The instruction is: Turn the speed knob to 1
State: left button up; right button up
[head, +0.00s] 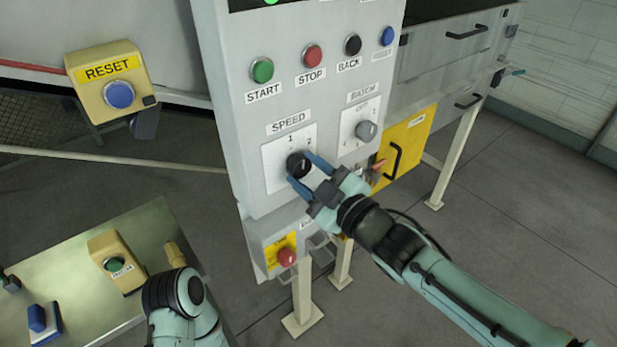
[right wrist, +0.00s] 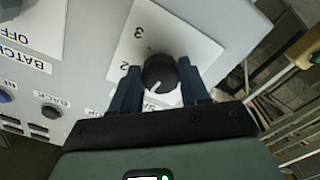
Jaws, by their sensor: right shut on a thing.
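The speed knob (head: 298,164) is a round black knob on a white plate under the SPEED label, with 1 and 2 printed above it. My right gripper (head: 300,168) is shut on the knob, one finger on each side. In the right wrist view the knob (right wrist: 160,72) sits between the blue fingers (right wrist: 160,88). Its white pointer line points down and slightly left there, towards the gripper body. The 2 and 3 show on the plate; the 1 is hidden in that view.
Start (head: 262,70), stop (head: 313,56) and back (head: 352,45) buttons sit above the knob. The batch knob (head: 366,131) is close to its right. A red button (head: 287,257) is below. A yellow reset box (head: 112,82) stands left, and a table (head: 75,260) lower left.

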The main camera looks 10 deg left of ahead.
jog(key=shift+n, duration=0.6)
jog(key=o, duration=1.1)
jog(key=shift+c, duration=0.2)
jog(key=shift+d, duration=0.1)
jog(key=p+v, duration=0.1)
jog(key=v, duration=1.2)
jog(key=shift+s+p, duration=0.15)
jog(key=shift+p, duration=0.15)
jog(key=shift+d+f, duration=0.1)
